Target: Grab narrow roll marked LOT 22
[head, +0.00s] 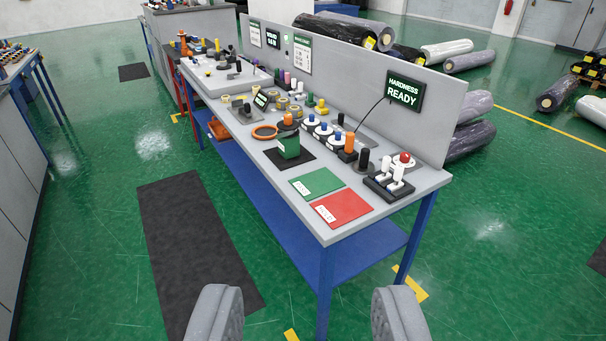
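Several wrapped rolls lie on the green floor beyond the bench. They include a black roll with a yellow label (332,29), a slim white roll (446,50), a grey roll (469,61), a dark roll (557,93) and a pale roll (593,110) cut by the right edge. My gripper (307,306) is open and empty at the bottom, far from the rolls.
A workbench (437,178) with blue legs stands between my gripper and the rolls, carrying small parts and a screen reading HARDNESS READY (404,91). A dark mat (190,240) lies left of it. Grey cabinets line the left edge. Open floor lies right of the bench.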

